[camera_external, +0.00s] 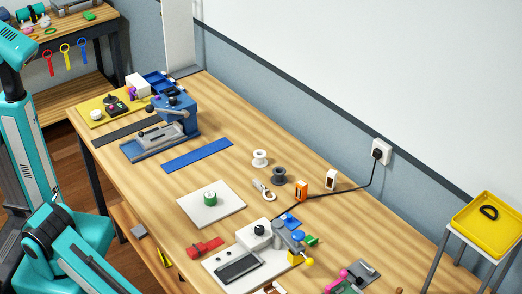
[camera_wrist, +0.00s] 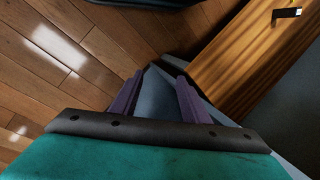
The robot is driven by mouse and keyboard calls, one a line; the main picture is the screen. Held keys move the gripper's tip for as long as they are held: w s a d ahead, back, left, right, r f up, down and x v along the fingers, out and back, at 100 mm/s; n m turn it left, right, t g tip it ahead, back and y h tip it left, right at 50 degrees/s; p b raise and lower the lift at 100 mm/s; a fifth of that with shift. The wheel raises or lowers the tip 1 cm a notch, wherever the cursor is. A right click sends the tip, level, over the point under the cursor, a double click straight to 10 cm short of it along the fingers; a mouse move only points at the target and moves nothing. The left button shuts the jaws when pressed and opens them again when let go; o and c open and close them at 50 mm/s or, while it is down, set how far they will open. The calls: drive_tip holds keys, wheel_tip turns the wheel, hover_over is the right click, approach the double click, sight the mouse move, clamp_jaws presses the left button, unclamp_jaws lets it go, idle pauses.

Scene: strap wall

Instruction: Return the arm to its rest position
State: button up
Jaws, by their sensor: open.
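My gripper (camera_wrist: 156,86) shows in the wrist view with its two purple fingers apart and nothing held between them. It points down past grey surfaces, with the wooden floor to the left and a wooden board to the right. In the external view my teal arm (camera_external: 62,245) stands at the left, off the near side of the workbench (camera_external: 160,215). I cannot make out the gripper's fingers in that view.
The bench carries a blue strap (camera_external: 198,155), a blue clamp device (camera_external: 172,118), a white plate with a green spool (camera_external: 210,197), white and dark spools, and several small tools at the front. A yellow tray (camera_external: 470,228) stands at right. Floor (camera_wrist: 60,70) shows clear.

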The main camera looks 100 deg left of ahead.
drive_tip(key=s+a+f+g+h+b, duration=0.1)
drive_tip(key=s+g+h, duration=0.1)
drive_tip(key=s, duration=0.4)
drive_tip(key=s+a+f+n+g+h+b, duration=0.1)
drive_tip(key=s+a+g+h, duration=0.1)
drive_tip(key=s, duration=0.5)
drive_tip(key=shift+s+f+g, duration=0.15)
drive_tip(key=shift+f+g, duration=0.15)
drive_tip(key=shift+g, duration=0.1)
